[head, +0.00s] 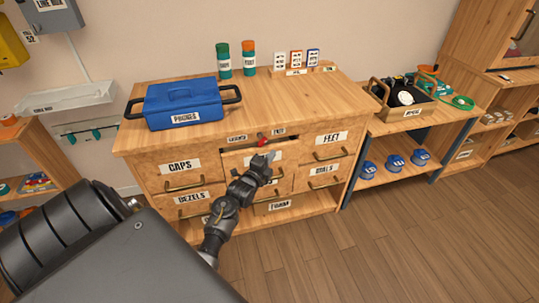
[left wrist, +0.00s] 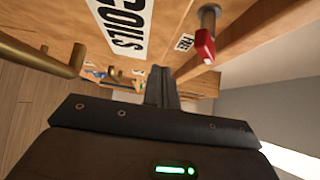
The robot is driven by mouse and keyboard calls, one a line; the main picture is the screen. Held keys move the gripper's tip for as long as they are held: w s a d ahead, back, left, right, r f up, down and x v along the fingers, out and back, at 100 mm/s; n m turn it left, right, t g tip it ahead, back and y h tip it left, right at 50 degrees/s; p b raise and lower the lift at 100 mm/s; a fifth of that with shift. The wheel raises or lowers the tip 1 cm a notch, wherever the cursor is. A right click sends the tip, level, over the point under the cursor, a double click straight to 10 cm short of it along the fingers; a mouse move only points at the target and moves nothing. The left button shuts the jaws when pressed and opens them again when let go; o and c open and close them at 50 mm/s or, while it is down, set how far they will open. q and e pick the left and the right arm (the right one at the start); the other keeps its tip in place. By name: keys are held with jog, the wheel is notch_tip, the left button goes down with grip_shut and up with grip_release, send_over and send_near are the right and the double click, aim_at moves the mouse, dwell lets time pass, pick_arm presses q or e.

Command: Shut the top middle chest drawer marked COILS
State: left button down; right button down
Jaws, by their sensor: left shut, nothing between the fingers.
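The top middle drawer marked COILS (head: 233,162) is in the wooden chest (head: 160,152), between CAPS and FEET. Its front seems to stand a little out from the chest, and my gripper partly hides it. Its COILS label (left wrist: 124,22) is large in the left wrist view, beside a brass handle (left wrist: 40,52). My left gripper (head: 268,158) is shut and empty, its fingertips (left wrist: 162,75) close to the drawer front; I cannot tell whether they touch. My right gripper is not in view.
A red-tipped catch (head: 262,140) sits above the drawer; it also shows in the left wrist view (left wrist: 205,45). A blue PHONES box (head: 185,103) and two bottles (head: 248,58) stand on the chest top. A side bench (head: 385,125) with a tray is at right. Floor (head: 400,240) is clear.

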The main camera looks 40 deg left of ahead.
aim_at(269, 149)
pick_arm(q)
jog(key=shift+w+a, duration=0.35)
jog(key=shift+a, duration=0.2)
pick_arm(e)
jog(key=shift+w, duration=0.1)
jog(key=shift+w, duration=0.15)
pick_arm(q)
jog(key=shift+w+a, duration=0.1)
jog(key=shift+a, duration=0.05)
